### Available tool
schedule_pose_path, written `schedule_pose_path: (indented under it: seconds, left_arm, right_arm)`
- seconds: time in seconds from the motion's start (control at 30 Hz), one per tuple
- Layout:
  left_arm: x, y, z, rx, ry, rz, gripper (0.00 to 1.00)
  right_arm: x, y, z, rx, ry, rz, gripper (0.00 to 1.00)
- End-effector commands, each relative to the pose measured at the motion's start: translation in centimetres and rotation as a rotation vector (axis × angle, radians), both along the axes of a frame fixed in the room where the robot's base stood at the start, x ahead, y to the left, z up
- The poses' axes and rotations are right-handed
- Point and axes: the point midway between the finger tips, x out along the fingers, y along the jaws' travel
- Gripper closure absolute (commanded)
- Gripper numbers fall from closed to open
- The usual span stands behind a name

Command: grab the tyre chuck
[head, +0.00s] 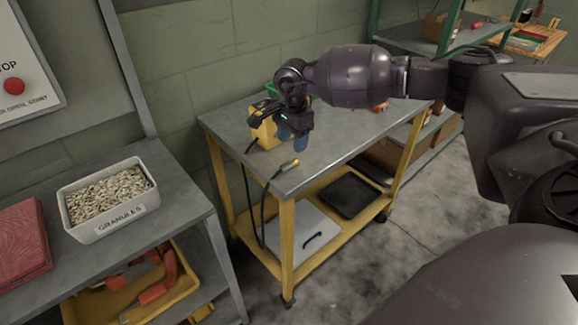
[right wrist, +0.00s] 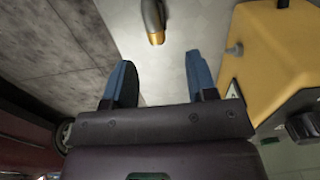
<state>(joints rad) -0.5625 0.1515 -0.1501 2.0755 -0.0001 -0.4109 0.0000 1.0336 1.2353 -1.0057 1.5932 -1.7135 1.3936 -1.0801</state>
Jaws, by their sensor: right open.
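The tyre chuck (head: 284,167), a dark fitting with a brass tip on a black hose, lies near the front edge of the grey cart top (head: 345,140). In the right wrist view the chuck (right wrist: 152,18) is at the top, beyond the fingertips, its brass end towards me. My right gripper (head: 292,140) is open and empty, with blue fingers pointing down over the cart top, behind the chuck in the head view. It also shows in the right wrist view (right wrist: 160,70), apart from the chuck. My left gripper is not in view.
A yellow unit (head: 264,133) stands beside my right gripper, and fills the right of the wrist view (right wrist: 280,50). The black hose (head: 262,205) hangs over the cart's edge. A granules bin (head: 143,210) sits on the left bench. The cart top right of the chuck is clear.

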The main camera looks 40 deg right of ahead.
Motion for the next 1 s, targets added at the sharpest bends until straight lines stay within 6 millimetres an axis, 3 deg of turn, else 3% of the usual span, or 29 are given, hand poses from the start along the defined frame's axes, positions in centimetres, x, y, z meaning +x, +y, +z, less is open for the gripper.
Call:
schedule_pose_path:
  seconds: [0.27,0.6,0.87,1.0]
  left_arm:
    - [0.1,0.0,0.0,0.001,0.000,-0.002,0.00]
    - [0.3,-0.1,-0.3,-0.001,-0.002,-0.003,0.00]
    - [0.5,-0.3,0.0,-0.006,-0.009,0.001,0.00]
    - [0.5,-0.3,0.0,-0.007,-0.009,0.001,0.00]
  right_arm:
    - [-0.1,-0.1,-2.0,0.000,0.000,-0.001,0.48]
    - [-0.6,-0.1,-6.3,0.002,0.002,-0.001,0.48]
    - [-0.6,-0.1,-6.6,0.001,-0.001,-0.001,0.48]
    - [-0.6,-0.1,-6.6,0.002,-0.001,-0.001,0.66]
